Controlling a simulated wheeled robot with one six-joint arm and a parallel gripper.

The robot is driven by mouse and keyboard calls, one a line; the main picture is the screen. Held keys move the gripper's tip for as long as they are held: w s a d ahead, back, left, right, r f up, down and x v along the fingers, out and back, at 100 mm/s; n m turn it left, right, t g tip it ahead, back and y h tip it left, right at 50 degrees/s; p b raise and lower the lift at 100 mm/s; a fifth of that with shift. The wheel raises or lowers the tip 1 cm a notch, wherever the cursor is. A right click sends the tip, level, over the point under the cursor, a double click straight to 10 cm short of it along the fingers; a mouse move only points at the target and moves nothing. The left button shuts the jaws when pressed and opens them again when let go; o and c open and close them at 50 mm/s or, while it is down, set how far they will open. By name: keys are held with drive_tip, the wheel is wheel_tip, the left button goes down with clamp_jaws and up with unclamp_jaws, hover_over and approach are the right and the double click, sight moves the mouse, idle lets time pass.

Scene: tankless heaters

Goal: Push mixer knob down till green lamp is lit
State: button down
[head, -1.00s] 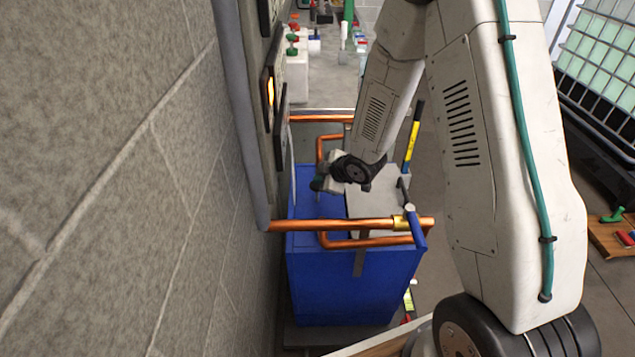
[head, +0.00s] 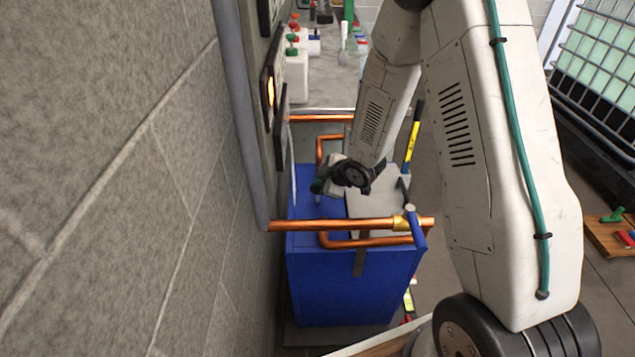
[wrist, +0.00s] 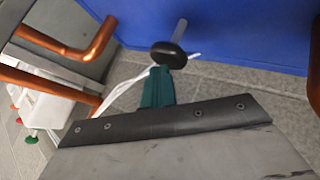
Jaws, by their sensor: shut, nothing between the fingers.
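In the wrist view a round black knob (wrist: 168,55) sits on a thin grey stem in front of a blue surface. I take it to be the mixer knob. My gripper (wrist: 160,72), with teal fingers, is shut and empty, its tips right at the knob's near edge. I cannot tell whether they touch. In the head view my gripper (head: 317,187) is small, beside the wall above the blue cabinet (head: 345,285). An orange lamp (head: 270,92) glows on the wall unit. No lit green lamp shows.
Copper pipes (head: 345,225) with a blue-handled valve (head: 418,228) cross in front of my wrist. More copper pipe (wrist: 95,45) shows at the wrist view's left. The block wall (head: 110,190) is close on the left.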

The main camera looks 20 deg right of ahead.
drive_tip(key=shift+f, duration=1.45)
idle(0.9)
idle(0.3)
drive_tip(key=shift+r, duration=3)
wheel_tip(320, 180, up, 5)
